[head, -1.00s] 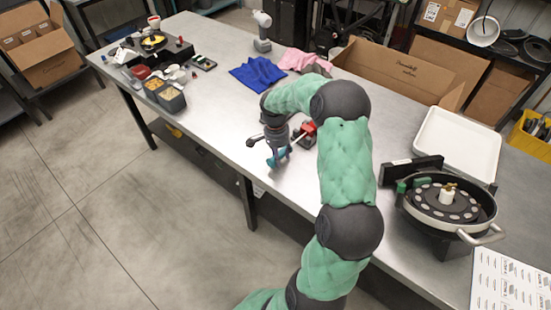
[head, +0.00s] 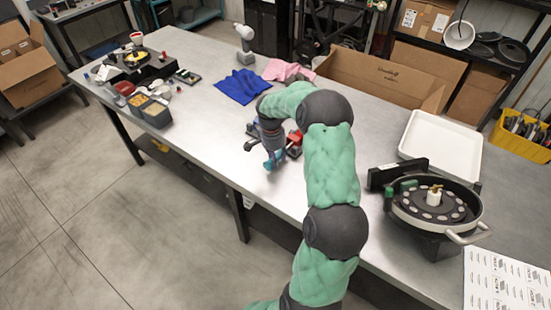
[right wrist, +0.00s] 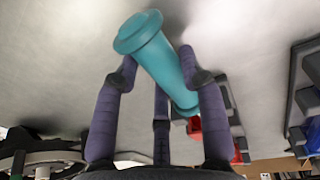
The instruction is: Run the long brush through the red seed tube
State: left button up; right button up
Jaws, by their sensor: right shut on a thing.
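My right gripper (right wrist: 160,85) is shut on the teal handle (right wrist: 160,55) of the long brush; the handle also shows in the head view (head: 275,160). The handle lies slanted between the fingers, its flanged end at the upper left in the wrist view. Its other end points at a red part (right wrist: 195,125), which I take for the red seed tube on a dark stand. In the head view the red part (head: 295,139) sits just right of my right gripper (head: 270,150). The brush's shaft and bristles are hidden, so I cannot tell how deep they reach. My left gripper is not in view.
A blue cloth (head: 241,86) and a pink cloth (head: 287,70) lie behind my right gripper. A round seed meter (head: 436,205) and a white tray (head: 440,144) stand at the right. Bins (head: 150,111) and small parts are at the far left. The table left of my gripper is clear.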

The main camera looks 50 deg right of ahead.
jog(key=shift+s+a+b, duration=0.1)
jog(key=shift+a+b, duration=0.5)
jog(key=shift+a, duration=6.2)
jog(key=shift+d, duration=0.1)
jog(key=shift+d+p, duration=0.4)
jog(key=shift+d, duration=6.35)
jog(key=shift+a, duration=0.2)
jog(key=a+b, duration=0.2)
jog(key=a, duration=2.7)
jog(key=shift+a, duration=0.15)
